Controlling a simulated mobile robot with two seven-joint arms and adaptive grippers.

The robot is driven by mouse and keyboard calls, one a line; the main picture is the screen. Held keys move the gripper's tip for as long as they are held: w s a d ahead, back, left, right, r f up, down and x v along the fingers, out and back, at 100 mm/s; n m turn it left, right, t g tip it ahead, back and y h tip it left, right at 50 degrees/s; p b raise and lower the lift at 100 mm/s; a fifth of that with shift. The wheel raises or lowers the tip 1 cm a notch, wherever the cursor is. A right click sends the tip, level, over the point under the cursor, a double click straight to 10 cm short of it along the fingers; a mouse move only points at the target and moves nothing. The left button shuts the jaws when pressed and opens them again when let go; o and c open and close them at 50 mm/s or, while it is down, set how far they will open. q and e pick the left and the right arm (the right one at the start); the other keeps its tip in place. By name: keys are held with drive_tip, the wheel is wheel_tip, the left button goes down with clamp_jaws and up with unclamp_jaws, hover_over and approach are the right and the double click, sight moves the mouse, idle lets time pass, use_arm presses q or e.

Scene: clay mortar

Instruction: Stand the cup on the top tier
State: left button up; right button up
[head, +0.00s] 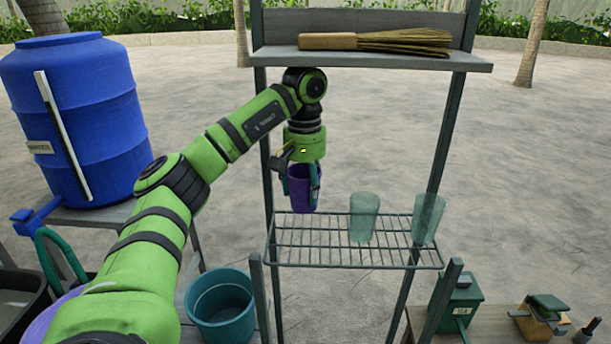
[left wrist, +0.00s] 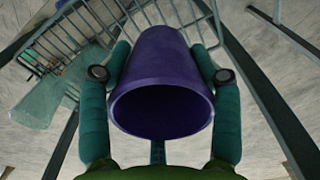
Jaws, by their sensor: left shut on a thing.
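A purple cup (head: 303,194) hangs upright in my left gripper (head: 303,172), whose fingers close on its two sides. In the left wrist view the cup (left wrist: 162,75) sits between the two green padded fingers (left wrist: 160,90), its open rim towards the camera. In the head view the cup's base appears just at the back left edge of the wire rack (head: 330,264); I cannot tell whether it touches. A grey upper shelf board (head: 390,62) is above the rack. My right gripper is not in view.
Two clear green glasses, one mid-rack (head: 363,218) and one at the right end (head: 428,220), stand on the rack. A broom (head: 385,41) lies on the upper shelf. Thin stand posts (head: 441,140) rise beside the rack. A blue barrel (head: 80,115) and teal bucket (head: 221,308) are at left.

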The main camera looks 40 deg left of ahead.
sight(304, 211)
use_arm(q)
drive_tip(key=shift+s+d+f, duration=0.15)
drive_tip(key=shift+s+f, duration=0.1)
drive_tip(key=shift+f, duration=0.35)
wheel_tip(304, 211, down, 4)
drive_tip(key=shift+w+f, duration=0.1)
drive_tip(key=shift+f, duration=0.65)
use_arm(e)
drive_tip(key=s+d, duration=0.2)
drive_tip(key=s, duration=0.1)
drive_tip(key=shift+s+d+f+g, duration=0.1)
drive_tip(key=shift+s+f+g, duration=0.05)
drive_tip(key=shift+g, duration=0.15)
use_arm(q)
drive_tip(key=shift+f+b, duration=0.35)
drive_tip(key=shift+f, duration=0.2)
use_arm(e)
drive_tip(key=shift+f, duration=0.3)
use_arm(q)
drive_tip(key=o, duration=1.4)
drive_tip(key=shift+c, duration=0.2)
